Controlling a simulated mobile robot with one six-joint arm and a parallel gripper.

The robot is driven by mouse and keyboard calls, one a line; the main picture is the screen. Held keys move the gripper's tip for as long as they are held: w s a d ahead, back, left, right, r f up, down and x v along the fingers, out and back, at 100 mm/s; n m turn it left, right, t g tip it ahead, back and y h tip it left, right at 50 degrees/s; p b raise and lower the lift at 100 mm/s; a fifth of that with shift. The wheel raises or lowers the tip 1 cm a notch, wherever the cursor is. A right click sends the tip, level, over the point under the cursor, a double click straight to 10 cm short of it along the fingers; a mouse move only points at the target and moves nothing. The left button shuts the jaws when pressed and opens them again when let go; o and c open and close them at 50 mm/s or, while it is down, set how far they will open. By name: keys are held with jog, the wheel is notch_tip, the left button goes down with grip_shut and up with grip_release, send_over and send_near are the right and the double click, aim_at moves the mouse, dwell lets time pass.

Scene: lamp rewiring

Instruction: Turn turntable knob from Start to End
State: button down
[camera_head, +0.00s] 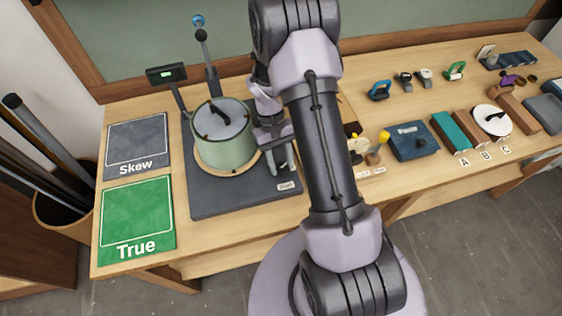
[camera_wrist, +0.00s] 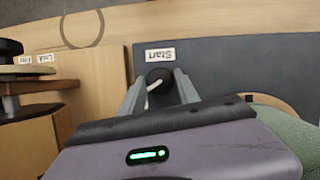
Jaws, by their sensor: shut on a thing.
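The turntable knob (camera_wrist: 158,77) is small and dark with a white pointer line, seen in the wrist view. It sits on a dark grey base (camera_wrist: 205,60) beside the Start label (camera_wrist: 160,55), which reads upside down there. My gripper (camera_wrist: 159,88) has its two grey fingers closed on the knob from both sides. The pointer lies slanted between the fingers; which end is its tip I cannot tell. I see no End label.
A small display (camera_head: 166,74) and an upright post (camera_head: 208,65) stand behind the drum. Skew (camera_head: 137,140) and True (camera_head: 137,215) mats lie to the left. A blue box (camera_head: 411,141), coloured blocks and several small tools lie to the right of my arm.

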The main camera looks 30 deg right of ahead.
jog(key=c, duration=0.9)
grip_release()
jog(key=p+v, duration=0.4)
jog(key=v, duration=1.3)
jog(key=shift+r, duration=0.25)
